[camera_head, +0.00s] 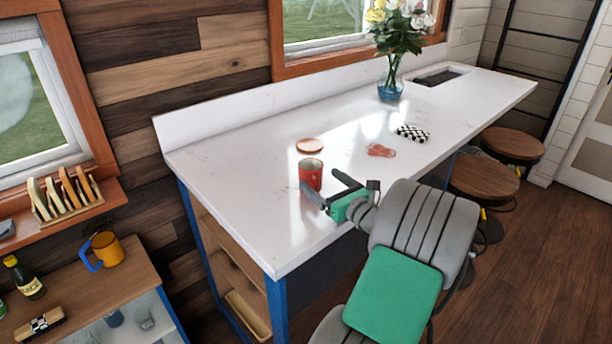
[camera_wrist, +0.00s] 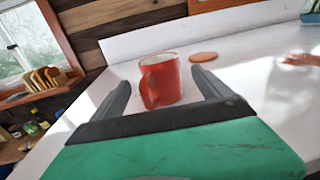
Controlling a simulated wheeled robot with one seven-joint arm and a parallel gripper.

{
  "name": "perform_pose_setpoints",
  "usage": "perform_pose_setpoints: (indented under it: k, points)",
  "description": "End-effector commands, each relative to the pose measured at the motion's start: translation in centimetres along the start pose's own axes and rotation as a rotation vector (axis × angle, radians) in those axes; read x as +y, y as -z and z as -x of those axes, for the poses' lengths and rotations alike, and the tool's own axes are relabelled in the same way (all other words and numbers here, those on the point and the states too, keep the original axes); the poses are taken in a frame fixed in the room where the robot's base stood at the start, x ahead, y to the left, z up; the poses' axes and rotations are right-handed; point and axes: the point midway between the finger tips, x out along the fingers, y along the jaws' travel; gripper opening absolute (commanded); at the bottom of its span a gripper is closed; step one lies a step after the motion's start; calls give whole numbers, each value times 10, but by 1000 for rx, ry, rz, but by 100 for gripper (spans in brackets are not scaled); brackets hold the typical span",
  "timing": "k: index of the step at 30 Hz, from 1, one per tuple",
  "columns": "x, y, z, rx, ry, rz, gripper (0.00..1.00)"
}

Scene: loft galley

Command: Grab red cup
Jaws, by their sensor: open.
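The red cup (camera_head: 311,174) stands upright on the white counter (camera_head: 250,170), near its left end. In the wrist view the red cup (camera_wrist: 161,80) shows its handle on the near left side. My gripper (camera_head: 322,184) is open, just to the right of and in front of the cup. In the wrist view the fingers of my gripper (camera_wrist: 160,92) stand to either side of the cup, with a gap on each side. I cannot tell how far the cup reaches in between the fingertips.
A round orange-brown disc (camera_head: 310,146) lies behind the cup. A pink item (camera_head: 381,151), a checkered item (camera_head: 411,133) and a flower vase (camera_head: 390,88) are farther right. Stools (camera_head: 484,178) line the counter's front edge. The counter's left end is clear.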

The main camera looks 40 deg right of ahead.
Motion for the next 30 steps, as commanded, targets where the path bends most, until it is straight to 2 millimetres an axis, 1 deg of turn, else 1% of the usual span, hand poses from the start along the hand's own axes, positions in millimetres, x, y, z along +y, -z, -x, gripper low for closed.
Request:
perform_pose_setpoints:
  k: [6, 9, 12, 17, 30]
  points:
    - [0, -6, -38, -1, -4, 2, 88]
    - [0, -4, -52, 0, -3, 1, 88]
    - [0, -4, -57, 0, -1, 2, 88]
    - [0, -3, -57, 0, -2, 2, 88]
    - [0, -3, -56, 0, -2, 1, 52]
